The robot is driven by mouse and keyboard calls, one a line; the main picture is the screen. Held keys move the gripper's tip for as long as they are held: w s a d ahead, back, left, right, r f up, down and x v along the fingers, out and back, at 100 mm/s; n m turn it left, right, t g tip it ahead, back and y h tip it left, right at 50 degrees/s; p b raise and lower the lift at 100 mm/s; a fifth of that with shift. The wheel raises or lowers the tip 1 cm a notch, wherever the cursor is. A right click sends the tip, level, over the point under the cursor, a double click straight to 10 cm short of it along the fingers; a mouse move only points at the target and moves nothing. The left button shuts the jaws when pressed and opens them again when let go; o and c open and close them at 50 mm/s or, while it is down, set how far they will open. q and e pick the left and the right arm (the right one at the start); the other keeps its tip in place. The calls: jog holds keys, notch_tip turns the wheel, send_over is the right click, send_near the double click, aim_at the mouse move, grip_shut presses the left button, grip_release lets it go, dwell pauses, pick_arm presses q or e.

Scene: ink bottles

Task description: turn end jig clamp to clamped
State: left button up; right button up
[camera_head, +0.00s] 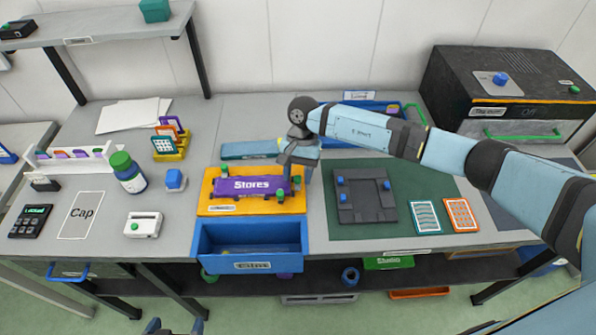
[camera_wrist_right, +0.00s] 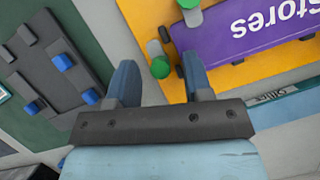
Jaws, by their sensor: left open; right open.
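The jig is an orange board (camera_head: 207,203) holding a purple plate marked "Stores" (camera_head: 235,187). Green-knobbed clamps stand at the plate's right end: one green knob (camera_head: 281,195) is at its front edge, and another green knob (camera_head: 296,180) is beside the end. My right gripper (camera_head: 290,172) is open above this right end and partly hides it. In the right wrist view, a green knob (camera_wrist_right: 159,67) shows between the open fingers (camera_wrist_right: 160,85), apparently untouched. The clamp's turned position is unclear. My left gripper (camera_head: 174,327) is open at the bottom edge, below the table front.
A blue bin (camera_head: 250,265) stands in front of the jig. A green mat (camera_head: 350,226) with a dark fixture (camera_head: 362,200) lies to the right. A white box (camera_head: 143,225) and a green-capped bottle (camera_head: 129,176) stand left. My right arm spans the right side.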

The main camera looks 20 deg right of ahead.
jog(key=shift+c, duration=0.4)
grip_shut()
